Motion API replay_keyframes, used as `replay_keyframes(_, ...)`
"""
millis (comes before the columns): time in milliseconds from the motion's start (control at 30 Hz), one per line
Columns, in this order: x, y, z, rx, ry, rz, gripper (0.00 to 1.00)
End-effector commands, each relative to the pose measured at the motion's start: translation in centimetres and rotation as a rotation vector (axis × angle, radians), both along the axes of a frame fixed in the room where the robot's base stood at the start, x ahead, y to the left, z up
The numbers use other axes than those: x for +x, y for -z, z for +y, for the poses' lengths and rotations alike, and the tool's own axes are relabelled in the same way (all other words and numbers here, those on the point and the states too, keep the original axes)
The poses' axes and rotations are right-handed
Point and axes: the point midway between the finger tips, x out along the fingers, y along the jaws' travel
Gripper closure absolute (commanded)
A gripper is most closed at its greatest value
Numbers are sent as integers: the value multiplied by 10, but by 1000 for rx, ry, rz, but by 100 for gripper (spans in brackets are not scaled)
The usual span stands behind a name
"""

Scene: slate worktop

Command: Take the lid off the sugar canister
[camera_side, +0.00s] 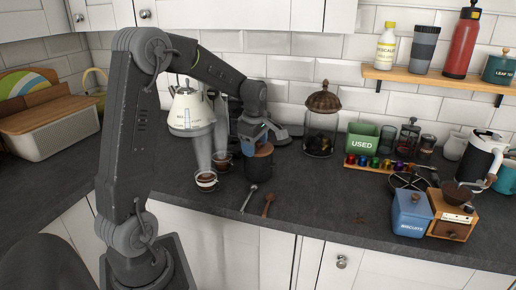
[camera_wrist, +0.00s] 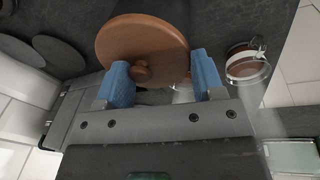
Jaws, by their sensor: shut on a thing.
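A dark canister (camera_side: 258,168) stands on the worktop below my gripper in the side view; I can read no label on it. Its round brown wooden lid (camera_wrist: 155,38) has a small knob and fills the upper middle of the wrist view. In the side view the lid is at the canister's top, partly hidden by my gripper; I cannot tell if there is a gap beneath it. My gripper (camera_wrist: 163,82) has blue fingertips, one on each side, and is shut on the lid. The lid hides the canister's mouth in the wrist view.
Glass cups (camera_side: 206,181) stand left of the canister, with a kettle (camera_side: 190,108) behind. A spoon (camera_side: 249,198) and a wooden scoop (camera_side: 268,204) lie in front. A glass jar (camera_side: 321,125) stands behind right. The front right worktop is mostly clear, left of the blue biscuits tin (camera_side: 411,215).

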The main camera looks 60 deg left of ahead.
Motion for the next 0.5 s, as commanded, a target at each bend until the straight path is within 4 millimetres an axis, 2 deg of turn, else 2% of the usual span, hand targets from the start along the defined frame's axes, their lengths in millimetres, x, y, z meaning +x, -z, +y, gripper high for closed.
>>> replay_keyframes(267, 0, -4, 0, 0, 0, 0, 61)
replay_keyframes(367, 0, -13, 0, 1, 0, 0, 61)
replay_keyframes(500, 0, -35, 0, 2, 0, -2, 61)
